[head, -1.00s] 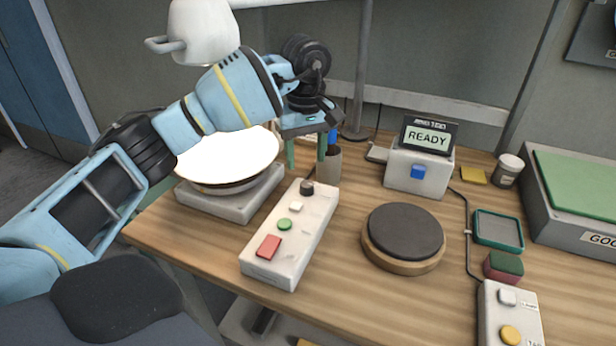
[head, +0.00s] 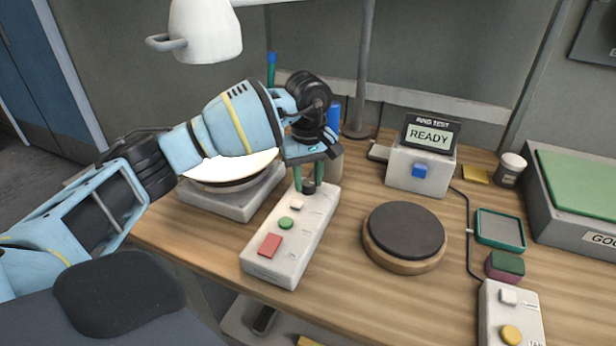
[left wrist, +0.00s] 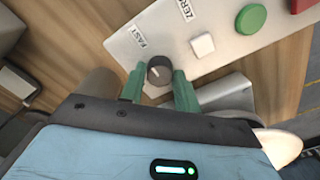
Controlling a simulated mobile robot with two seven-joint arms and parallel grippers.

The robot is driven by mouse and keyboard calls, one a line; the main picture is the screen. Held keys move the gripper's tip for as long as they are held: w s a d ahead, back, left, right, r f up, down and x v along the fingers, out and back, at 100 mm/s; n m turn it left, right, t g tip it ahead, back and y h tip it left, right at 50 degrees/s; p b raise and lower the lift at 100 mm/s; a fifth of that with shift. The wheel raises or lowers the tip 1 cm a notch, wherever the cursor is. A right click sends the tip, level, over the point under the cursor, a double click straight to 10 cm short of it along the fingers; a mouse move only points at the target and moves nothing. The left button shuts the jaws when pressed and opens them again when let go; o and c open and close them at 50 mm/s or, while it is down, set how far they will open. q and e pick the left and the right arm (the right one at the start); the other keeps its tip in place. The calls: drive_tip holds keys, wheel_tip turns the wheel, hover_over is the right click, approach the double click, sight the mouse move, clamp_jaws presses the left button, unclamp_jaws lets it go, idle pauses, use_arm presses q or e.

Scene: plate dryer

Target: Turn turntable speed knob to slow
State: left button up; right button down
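The dark round speed knob (head: 308,188) is at the far end of the white control box (head: 268,258). It also shows in the left wrist view (left wrist: 160,71), with a pale pointer mark and a FAST label to its upper left. My left gripper (head: 309,182) is above the box with its green fingers down, one on each side of the knob. In the left wrist view the fingertips (left wrist: 159,74) flank the knob closely, seemingly with a thin gap; firm contact cannot be made out. The SLOW label is not readable. My right gripper is out of view.
The box also carries a white button (head: 297,205), a green button (head: 286,223) and a red button (head: 269,245). A bright round plate (head: 232,168) on a grey base is at left. A dark-topped round stand (head: 404,232) is at right. A white lamp (head: 205,30) hangs above.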

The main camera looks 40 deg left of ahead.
use_arm(q)
drive_tip(key=c, duration=0.5)
